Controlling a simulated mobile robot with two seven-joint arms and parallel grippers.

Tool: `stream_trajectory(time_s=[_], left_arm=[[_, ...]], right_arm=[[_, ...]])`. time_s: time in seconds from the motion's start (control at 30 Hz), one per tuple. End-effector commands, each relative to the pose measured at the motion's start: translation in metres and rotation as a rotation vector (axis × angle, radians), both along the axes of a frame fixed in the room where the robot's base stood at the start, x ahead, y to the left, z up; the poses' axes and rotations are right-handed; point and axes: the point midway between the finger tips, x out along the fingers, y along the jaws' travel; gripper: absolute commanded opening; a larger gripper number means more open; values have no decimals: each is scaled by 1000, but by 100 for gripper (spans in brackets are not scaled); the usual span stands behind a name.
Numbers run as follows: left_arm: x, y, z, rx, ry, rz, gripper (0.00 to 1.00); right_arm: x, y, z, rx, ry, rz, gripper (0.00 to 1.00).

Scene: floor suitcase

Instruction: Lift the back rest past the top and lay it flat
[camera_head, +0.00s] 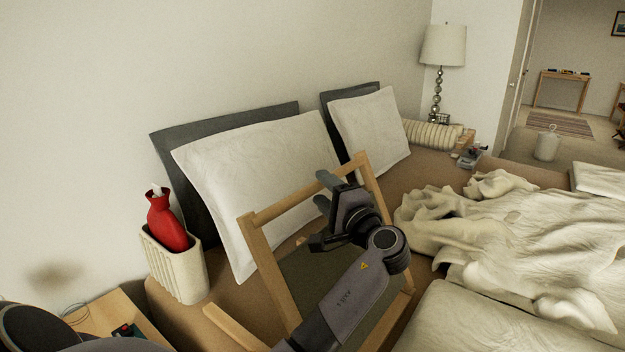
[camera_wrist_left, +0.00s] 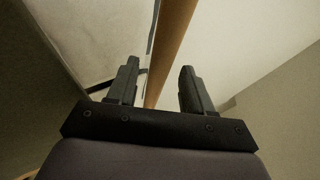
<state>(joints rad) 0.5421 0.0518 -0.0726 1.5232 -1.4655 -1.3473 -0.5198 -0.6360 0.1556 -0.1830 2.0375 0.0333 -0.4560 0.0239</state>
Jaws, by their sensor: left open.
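The back rest is a wooden frame (camera_head: 262,250) with a dark olive panel (camera_head: 305,275), standing tilted on the brown bed surface. Its top bar (camera_head: 285,207) slopes up to the right in the head view. My left gripper (camera_head: 323,192) is at the middle of this bar, with its fingers open. In the left wrist view the wooden bar (camera_wrist_left: 174,40) runs between the two spread fingertips of the left gripper (camera_wrist_left: 160,68), with gaps beside it. My left forearm hides part of the panel and the lower frame. My right gripper is not in view.
White pillows (camera_head: 250,175) and grey pillows (camera_head: 190,205) lean against the wall behind the frame. A beige ribbed bin (camera_head: 178,270) with a red bottle (camera_head: 166,222) stands at left. A crumpled blanket (camera_head: 520,245) and a pale cushion (camera_head: 470,320) lie to the right.

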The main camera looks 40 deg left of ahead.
Motion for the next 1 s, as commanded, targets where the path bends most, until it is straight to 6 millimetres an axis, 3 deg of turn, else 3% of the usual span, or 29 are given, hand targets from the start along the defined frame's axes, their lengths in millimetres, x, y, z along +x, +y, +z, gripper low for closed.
stream_trajectory(time_s=[0.1,0.3,0.63,0.67,0.8,1.0], left_arm=[[5,20,3,2,1,2,51],[12,41,4,0,1,1,51],[13,45,4,-1,0,-1,51],[13,45,4,-1,0,-1,44],[13,45,4,-1,0,-1,0],[14,41,5,10,3,-2,0]], right_arm=[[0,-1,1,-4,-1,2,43],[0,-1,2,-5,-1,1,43],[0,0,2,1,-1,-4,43],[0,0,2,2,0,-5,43],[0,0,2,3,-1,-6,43],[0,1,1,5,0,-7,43]])
